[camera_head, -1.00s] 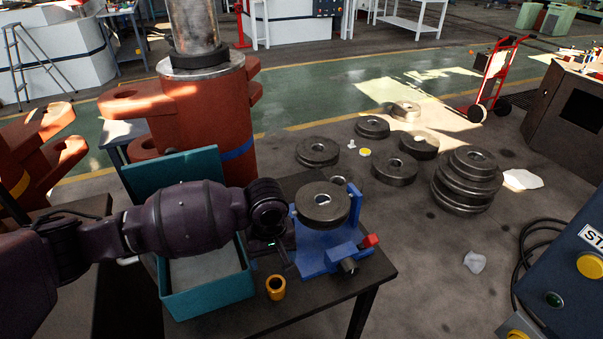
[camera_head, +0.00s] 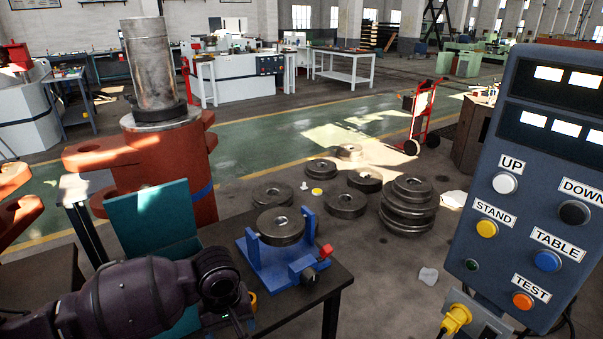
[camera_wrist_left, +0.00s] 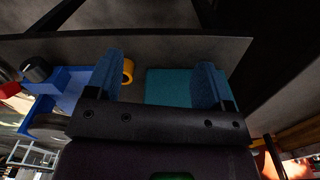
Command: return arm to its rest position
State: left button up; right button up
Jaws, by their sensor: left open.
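My left arm (camera_head: 140,300) comes in from the lower left in the head view, in front of the table and the teal box. My left gripper (camera_wrist_left: 157,80) shows in the wrist view with its two blue fingers wide apart and nothing between them. In the head view its fingers are hidden behind the wrist. Beyond the fingers, the wrist view shows the teal box (camera_wrist_left: 172,90) and an orange cup (camera_wrist_left: 128,70). My right gripper is in neither view.
A blue stand (camera_head: 272,272) with a metal disc (camera_head: 281,226) is on the table (camera_head: 332,283), right of my arm. The teal box's upright lid (camera_head: 150,220) stands behind the wrist. A control panel (camera_head: 535,200) fills the right side. Weights lie on the floor behind.

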pick_arm(q)
jog(key=w+d+r+m+t+h, duration=0.8)
jog(key=w+m+t, duration=0.15)
jog(key=m, duration=0.25)
jog(key=s+a+f+n+t+y, duration=0.1)
jog(key=s+a+f+t+y, duration=0.15)
jog(key=s+a+f, duration=0.35)
jog(key=s+a+f+n+t+y, duration=0.2)
jog(key=s+a+f+t, duration=0.15)
jog(key=a, duration=0.45)
jog(key=s+a+f+n+g+y, duration=0.1)
jog(key=s+a+f+g+y, duration=0.1)
jog(key=s+f, duration=0.3)
jog(key=s+a+f+n+g+y, duration=0.1)
jog(key=s+a+f, duration=0.4)
jog(key=s, duration=0.8)
jog(key=shift+s+f+n+g+y, duration=0.2)
jog(key=shift+f+n+g+y, duration=0.15)
jog(key=shift+f+n+g, duration=0.35)
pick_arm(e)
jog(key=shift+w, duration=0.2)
pick_arm(q)
jog(key=shift+a, duration=0.1)
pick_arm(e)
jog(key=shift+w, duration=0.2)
